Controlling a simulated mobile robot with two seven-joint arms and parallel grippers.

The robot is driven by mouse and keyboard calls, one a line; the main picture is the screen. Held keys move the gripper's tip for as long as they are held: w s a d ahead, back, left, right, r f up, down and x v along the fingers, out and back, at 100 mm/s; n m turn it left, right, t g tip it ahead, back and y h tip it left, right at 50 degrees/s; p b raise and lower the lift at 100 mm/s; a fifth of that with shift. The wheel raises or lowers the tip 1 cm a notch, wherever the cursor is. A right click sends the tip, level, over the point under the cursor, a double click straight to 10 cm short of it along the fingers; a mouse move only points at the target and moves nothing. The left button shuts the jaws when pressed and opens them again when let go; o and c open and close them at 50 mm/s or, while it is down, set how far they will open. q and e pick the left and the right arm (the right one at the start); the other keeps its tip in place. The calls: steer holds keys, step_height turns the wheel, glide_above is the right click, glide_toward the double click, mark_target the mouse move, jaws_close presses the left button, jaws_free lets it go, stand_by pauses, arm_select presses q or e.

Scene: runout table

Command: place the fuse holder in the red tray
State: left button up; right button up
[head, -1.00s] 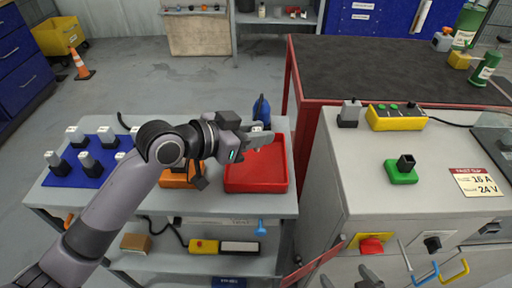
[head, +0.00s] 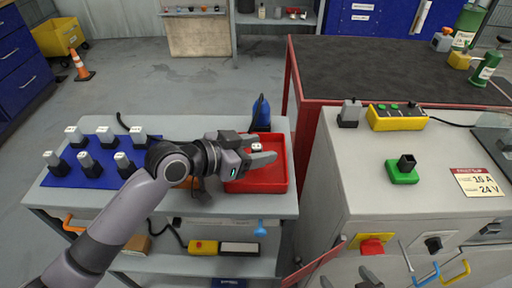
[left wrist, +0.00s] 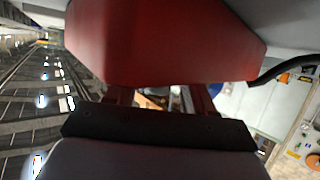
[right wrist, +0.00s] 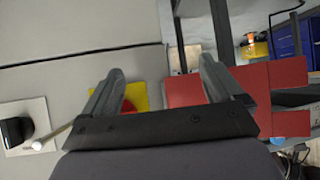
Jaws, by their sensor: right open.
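The fuse holder (head: 257,147), with a white top, shows inside the red tray (head: 284,181). It is between the spread fingers of my left gripper (head: 261,149), with some gap visible; its lower part is hidden by a finger. In the left wrist view a large red surface, probably the tray (left wrist: 160,45), fills the top, and the fuse holder cannot be made out. My right gripper (head: 350,281) is open and empty at the bottom edge, by the grey cabinet's front; its spread fingers also show in the right wrist view (right wrist: 160,85).
Several similar white-topped holders stand on a blue mat (head: 99,177) at the table's left. A blue object (head: 261,112) stands behind the tray. The grey cabinet (head: 350,170), right of the table, carries a green-based socket (head: 403,170) and a yellow button box (head: 396,117).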

arm_select(q)
steer(key=shift+r, duration=0.15)
steer(key=v, duration=1.2)
steer(key=shift+s, duration=0.15)
